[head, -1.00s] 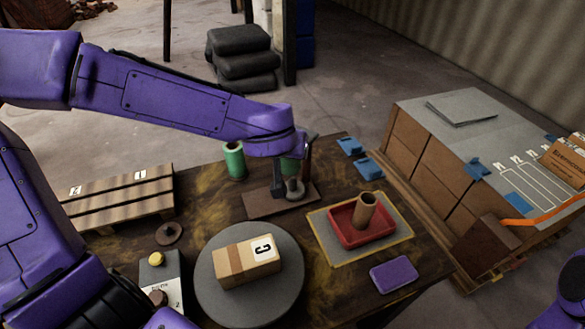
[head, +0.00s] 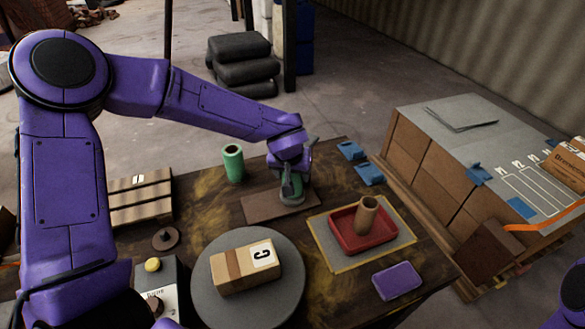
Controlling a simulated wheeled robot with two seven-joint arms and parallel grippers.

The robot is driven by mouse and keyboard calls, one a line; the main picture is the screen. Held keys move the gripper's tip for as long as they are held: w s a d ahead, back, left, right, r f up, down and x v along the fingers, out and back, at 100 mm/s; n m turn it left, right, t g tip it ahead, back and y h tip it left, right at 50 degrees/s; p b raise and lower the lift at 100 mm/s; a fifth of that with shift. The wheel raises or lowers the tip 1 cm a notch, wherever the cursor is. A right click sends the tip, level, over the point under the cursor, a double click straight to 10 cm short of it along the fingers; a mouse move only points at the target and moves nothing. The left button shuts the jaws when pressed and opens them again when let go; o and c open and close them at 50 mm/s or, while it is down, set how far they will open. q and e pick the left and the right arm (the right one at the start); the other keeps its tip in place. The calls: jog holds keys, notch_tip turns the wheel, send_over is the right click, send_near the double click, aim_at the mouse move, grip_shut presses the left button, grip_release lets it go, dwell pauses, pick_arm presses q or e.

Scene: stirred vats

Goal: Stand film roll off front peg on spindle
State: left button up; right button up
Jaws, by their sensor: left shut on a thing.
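My left gripper (head: 291,187) is low over the brown board (head: 262,208) and shut on a green film roll, which is mostly hidden by the jaws. A grey round base shows under the jaws on the board. I cannot tell whether the roll is around a peg there or just above it. A second green roll (head: 233,163) stands upright at the back of the table, left of the gripper and apart from it. A small brown disc with a short upright pin (head: 165,238) sits at the left of the table. My right gripper is out of view.
A grey round turntable (head: 212,300) carries a carton marked C (head: 246,266). A red tray (head: 345,240) holds a brown tube (head: 366,214). A purple block (head: 398,281) and blue clips (head: 368,174) lie at the right. A slatted pallet (head: 130,206) is at the left.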

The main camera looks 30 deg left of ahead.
pick_arm(q)
jog(key=shift+f, duration=0.2)
jog(key=o, duration=1.2)
jog(key=shift+d, duration=0.1)
jog(key=p+v, duration=0.2)
jog(key=v, duration=1)
jog(key=shift+r, duration=0.1)
